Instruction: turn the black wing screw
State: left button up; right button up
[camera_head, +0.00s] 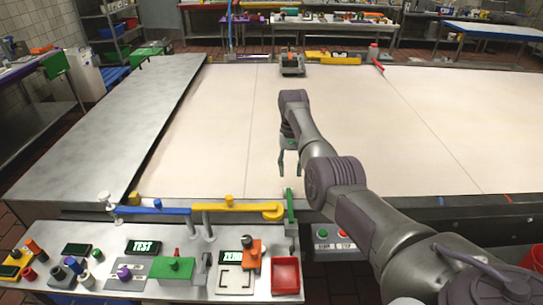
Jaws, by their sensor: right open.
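I cannot pick out the black wing screw for certain. A small dark knob (247,241) stands on an orange block (253,257) on the metal control panel at the front, and its shape is too small to tell. My right gripper (290,174) points down, open and empty, above the near edge of the large pale table, behind and a little right of the orange block. It is apart from the panel parts. My left gripper is not in view.
The panel also holds a green block (172,268), a red tray (286,275), and blue (152,210) and yellow (238,207) bars along its back edge. A green upright lever (290,206) stands just below my right gripper. The pale table (220,130) is mostly clear.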

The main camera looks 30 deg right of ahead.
aim_at(291, 249)
jog(key=k, duration=1)
